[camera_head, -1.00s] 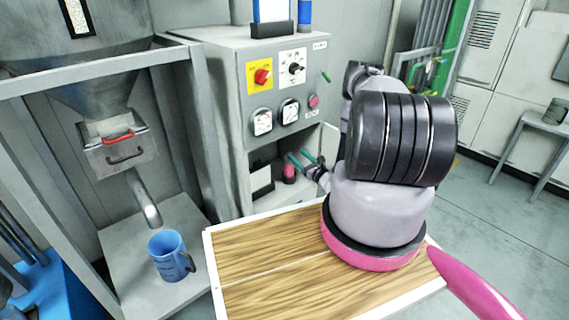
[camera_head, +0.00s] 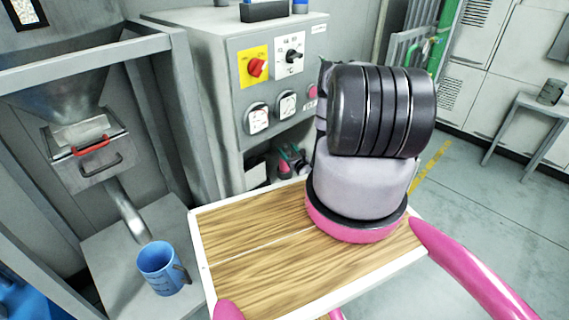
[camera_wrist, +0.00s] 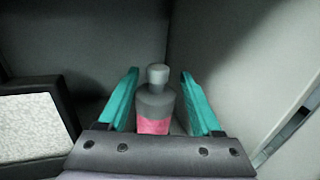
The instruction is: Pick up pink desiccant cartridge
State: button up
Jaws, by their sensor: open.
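The pink desiccant cartridge, with a grey shoulder and cap, stands in the wrist view (camera_wrist: 154,110) inside a grey-walled recess. My gripper (camera_wrist: 160,73) has its two teal fingers apart, one on each side of the cartridge, with a gap showing on both sides. The lower part of the cartridge is hidden behind the gripper's dark body. In the head view my gripper (camera_head: 289,159) is at the opening in the lower front of the grey control cabinet (camera_head: 235,110), partly hidden by my arm. The cartridge is hardly visible there.
A dark block with a pale speckled face (camera_wrist: 30,125) stands left of the cartridge in the recess. The recess walls are close behind and right. A blue mug (camera_head: 158,268) stands under the hopper spout (camera_head: 128,215). The cabinet front has a red switch (camera_head: 257,68) and gauges.

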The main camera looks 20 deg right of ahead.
jog(key=w, duration=0.5)
jog(key=shift+a+f, duration=0.2)
jog(key=shift+f, duration=0.05)
jog(key=shift+c, duration=0.3)
grip_shut()
dwell(0.9)
